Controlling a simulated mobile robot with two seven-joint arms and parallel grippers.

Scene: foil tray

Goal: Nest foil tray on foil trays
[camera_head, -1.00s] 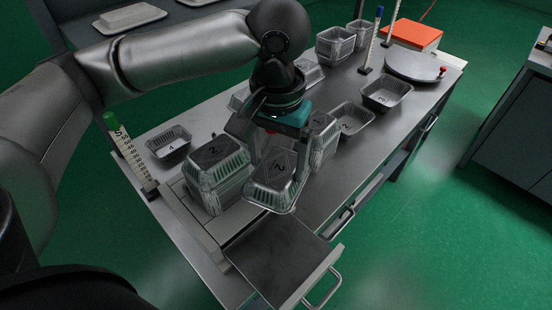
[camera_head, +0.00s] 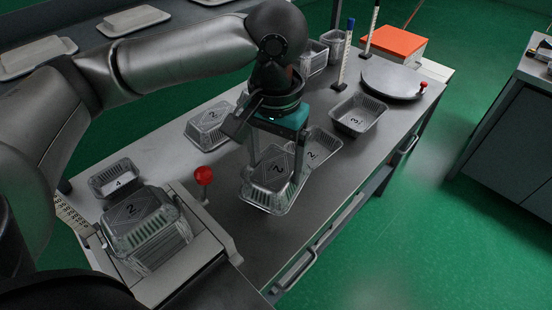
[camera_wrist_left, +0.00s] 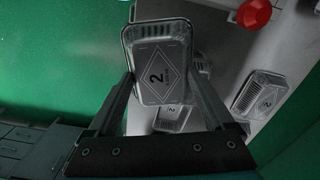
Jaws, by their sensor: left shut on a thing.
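My left gripper (camera_head: 274,160) is shut on a clear foil tray (camera_head: 268,190) marked 2, held above the table near its front edge. The held tray also shows between the fingers in the left wrist view (camera_wrist_left: 160,68). A stack of foil trays (camera_head: 150,243), the top one marked 2, stands at the lower left, apart from the held tray. A single tray marked 2 (camera_head: 318,150) is just right of the gripper. What lies directly behind the held tray is hidden. My right gripper is not in view.
A small tray marked 4 (camera_head: 112,181) sits behind the stack. Another tray marked 2 (camera_head: 207,122) and one marked 3 (camera_head: 356,118) lie on the table. A red knob (camera_head: 204,175) stands between stack and held tray. A round turntable (camera_head: 392,83) is farther right.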

